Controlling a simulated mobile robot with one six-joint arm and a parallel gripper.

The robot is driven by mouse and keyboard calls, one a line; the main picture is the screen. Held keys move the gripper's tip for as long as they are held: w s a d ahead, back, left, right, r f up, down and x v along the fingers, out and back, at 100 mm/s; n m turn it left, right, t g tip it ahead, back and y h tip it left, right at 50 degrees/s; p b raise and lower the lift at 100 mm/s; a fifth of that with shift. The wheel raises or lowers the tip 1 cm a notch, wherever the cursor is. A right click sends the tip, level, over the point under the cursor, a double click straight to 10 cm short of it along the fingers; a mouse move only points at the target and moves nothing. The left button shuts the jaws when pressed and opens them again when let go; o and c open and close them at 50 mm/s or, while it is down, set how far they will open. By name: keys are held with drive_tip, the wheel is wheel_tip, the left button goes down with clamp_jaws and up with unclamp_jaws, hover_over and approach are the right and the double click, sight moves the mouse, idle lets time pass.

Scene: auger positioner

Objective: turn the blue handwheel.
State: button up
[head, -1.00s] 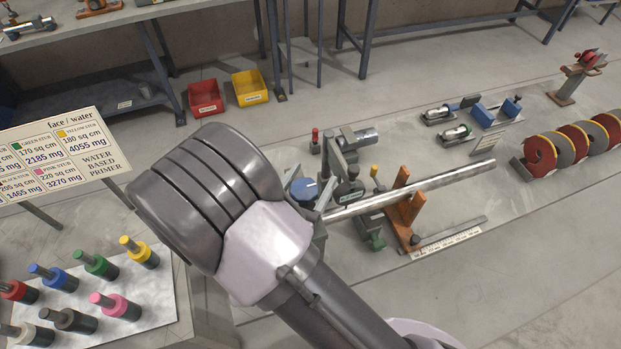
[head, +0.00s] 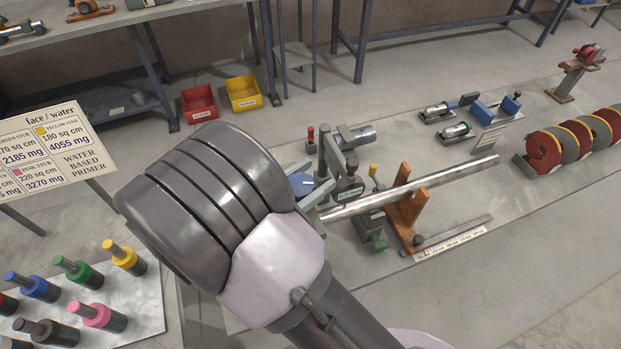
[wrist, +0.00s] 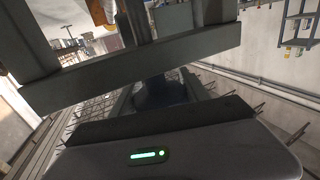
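The blue handwheel (head: 300,184) shows in the head view at the left end of the grey positioner, partly hidden behind my wrist. My gripper (head: 322,192) is right beside it; one pale finger shows along the wheel's right side, and the rest is hidden by my arm. In the wrist view a dark blue round shape, apparently the handwheel (wrist: 160,93), lies between the spread fingers of my gripper (wrist: 163,85). Whether the fingers touch the wheel cannot be told.
A long metal bar (head: 450,175) rests on an orange bracket (head: 405,210) right of the positioner. A red-knobbed post (head: 311,140) stands behind the wheel. Coloured stubs (head: 98,316) stand on a plate at lower left, below a sign (head: 50,150). Floor is clear at lower right.

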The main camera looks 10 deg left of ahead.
drive_tip(key=o, duration=0.4)
drive_tip(key=shift+s, duration=0.1)
drive_tip(key=p+v, duration=0.2)
drive_tip(key=v, duration=1.5)
drive_tip(key=shift+s+a, duration=0.1)
drive_tip(key=shift+s, duration=0.05)
drive_tip(key=shift+o, duration=0.2)
